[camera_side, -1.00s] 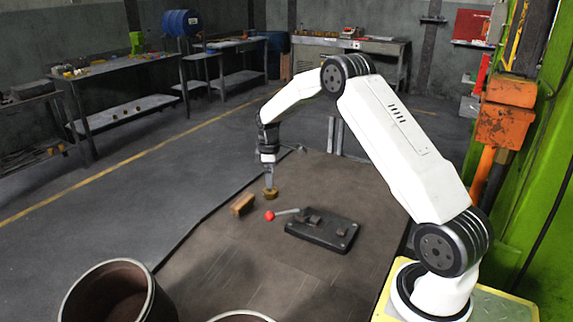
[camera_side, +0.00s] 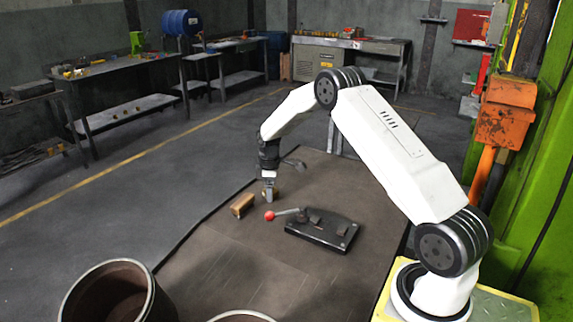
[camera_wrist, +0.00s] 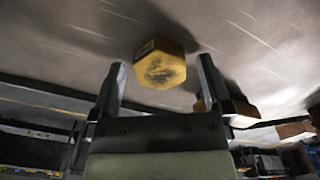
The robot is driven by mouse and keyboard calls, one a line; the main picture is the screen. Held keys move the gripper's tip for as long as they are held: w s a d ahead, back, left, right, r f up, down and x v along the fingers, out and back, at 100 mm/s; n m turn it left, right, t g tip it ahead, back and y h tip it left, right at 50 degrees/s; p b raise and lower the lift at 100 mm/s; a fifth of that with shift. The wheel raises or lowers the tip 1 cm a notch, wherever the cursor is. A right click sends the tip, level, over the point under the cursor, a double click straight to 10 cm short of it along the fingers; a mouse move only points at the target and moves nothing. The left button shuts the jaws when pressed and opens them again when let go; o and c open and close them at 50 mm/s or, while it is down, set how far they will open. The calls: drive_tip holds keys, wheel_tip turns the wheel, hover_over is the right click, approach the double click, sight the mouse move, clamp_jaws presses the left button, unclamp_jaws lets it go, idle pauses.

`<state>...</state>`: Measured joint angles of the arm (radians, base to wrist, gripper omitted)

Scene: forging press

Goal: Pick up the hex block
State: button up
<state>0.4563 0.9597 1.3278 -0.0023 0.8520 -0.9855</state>
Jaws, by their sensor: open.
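The brass-coloured hex block (camera_wrist: 160,66) lies on the dark table. In the wrist view it shows in line with the gap between the two fingertips, with room on both sides. In the side view only a small part of the hex block (camera_side: 276,193) shows behind the fingers. My gripper (camera_side: 268,197) points down, low over the table at the block, open and empty. The wrist view does not settle how far the fingertips reach down around the block.
A brown rectangular block (camera_side: 242,205) lies left of my gripper. A dark fixture plate (camera_side: 322,237) with a red-knobbed lever (camera_side: 269,215) sits to the right and nearer. Round bins (camera_side: 108,296) stand at the front. The table's near left is clear.

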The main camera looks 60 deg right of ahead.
clamp_jaws()
drive_tip(key=shift+r, duration=0.2)
idle(0.3)
drive_tip(key=shift+r, duration=0.5)
wheel_tip(320, 180, up, 2)
drive_tip(key=shift+r, duration=0.1)
drive_tip(key=s+a+r, duration=0.5)
drive_tip(key=s+r, duration=0.4)
drive_tip(key=s, duration=0.4)
drive_tip(key=shift+r, duration=0.25)
